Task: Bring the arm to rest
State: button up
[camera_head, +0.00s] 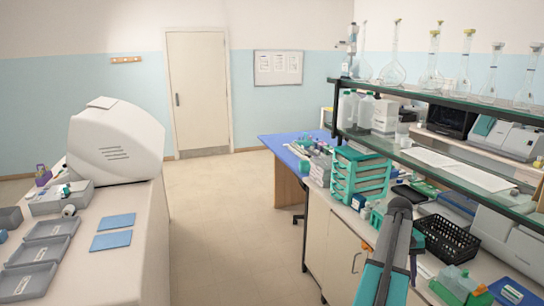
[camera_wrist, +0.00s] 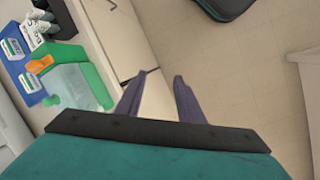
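My gripper (camera_wrist: 160,76) shows in the wrist view with its two dark grey-purple fingers apart and nothing between them. It is open and points down past the front edge of the right-hand bench, over a pale cabinet front. A green-rimmed clear container (camera_wrist: 78,88) with an orange piece stands on the bench to the left of the fingers, apart from them.
In the head view, a black basket (camera_head: 447,243) and teal drawers (camera_head: 360,177) stand on the right bench, under a glassware shelf (camera_head: 450,160). The left bench (camera_head: 115,270) holds grey trays and blue mats. The floor (camera_head: 225,215) between is clear.

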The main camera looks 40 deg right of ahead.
jog(key=w+a+f+n+b, duration=0.1)
jog(key=w+a+f+n, duration=0.1)
jog(key=w+a+f, duration=0.7)
jog(key=w+a+f+n+g+b, duration=0.1)
jog(key=w+a+f+n+b, duration=0.15)
jog(key=w+a+f, duration=0.7)
jog(key=w+a+f+n+g+b, duration=0.15)
jog(key=w+a+f+n, duration=0.35)
jog(key=a+f, duration=0.75)
jog(key=s+a+f+n+b, duration=0.1)
jog(key=a+f, duration=0.3)
jog(key=a, duration=0.3)
jog(key=a+f+g+b, duration=0.1)
jog(key=a+f, duration=0.2)
jog(key=a, duration=0.4)
jog(key=s+a+f+n+b, duration=0.1)
jog(key=a+f, duration=0.3)
jog(key=a, duration=0.3)
jog(key=s+a+f+b, duration=0.2)
jog(key=s+a+f, duration=0.7)
jog(key=a, duration=0.4)
jog(key=shift+s+a+f+t, duration=0.2)
jog(key=shift+s+f+t, duration=0.25)
jog(key=shift+s, duration=0.45)
